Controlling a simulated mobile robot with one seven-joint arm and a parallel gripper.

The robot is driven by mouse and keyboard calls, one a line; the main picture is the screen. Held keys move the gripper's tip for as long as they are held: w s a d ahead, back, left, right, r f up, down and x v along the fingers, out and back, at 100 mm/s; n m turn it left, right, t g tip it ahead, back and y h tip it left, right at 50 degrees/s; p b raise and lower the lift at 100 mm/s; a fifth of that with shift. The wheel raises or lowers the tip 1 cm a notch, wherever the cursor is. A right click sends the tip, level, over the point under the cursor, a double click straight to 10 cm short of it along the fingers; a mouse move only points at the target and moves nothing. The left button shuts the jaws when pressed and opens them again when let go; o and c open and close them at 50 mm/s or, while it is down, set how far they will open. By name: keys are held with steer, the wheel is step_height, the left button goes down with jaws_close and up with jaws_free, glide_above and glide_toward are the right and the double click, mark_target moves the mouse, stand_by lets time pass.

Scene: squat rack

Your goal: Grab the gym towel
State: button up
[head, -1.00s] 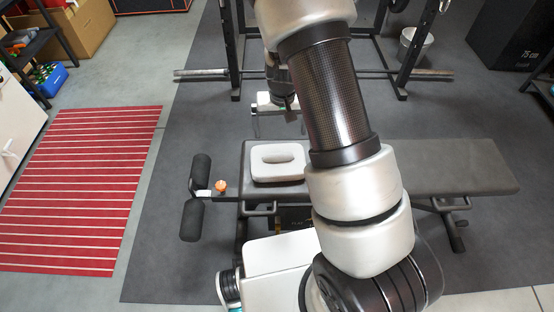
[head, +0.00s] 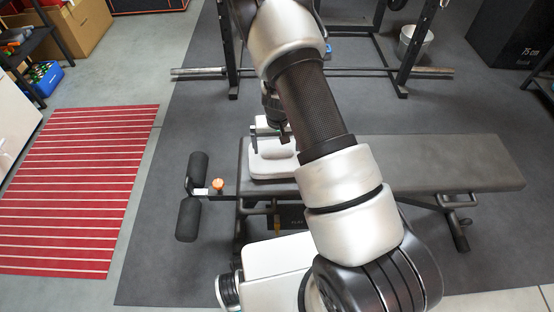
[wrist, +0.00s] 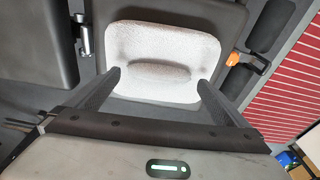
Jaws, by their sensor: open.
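The gym towel is a pale grey-white pad with rounded corners and a raised ridge in its middle. It lies on the left part of the black bench (head: 440,165) and shows in the head view (head: 268,168) and the wrist view (wrist: 160,38). My gripper (head: 268,150) is open and empty, over the towel's far side in the head view. In the wrist view the two fingers (wrist: 158,80) reach toward the towel's near corners, one on each side of the ridge. I cannot tell whether they touch it. My arm hides part of the towel's right side in the head view.
An orange knob (head: 217,184) and black foam rollers (head: 189,220) are at the bench's left end. The rack's barbell (head: 200,73) lies behind the bench.

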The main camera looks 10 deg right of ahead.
steer(key=shift+w+f, duration=0.15)
steer(key=shift+f, duration=0.75)
steer(key=shift+r, duration=0.1)
steer(key=c, duration=1.4)
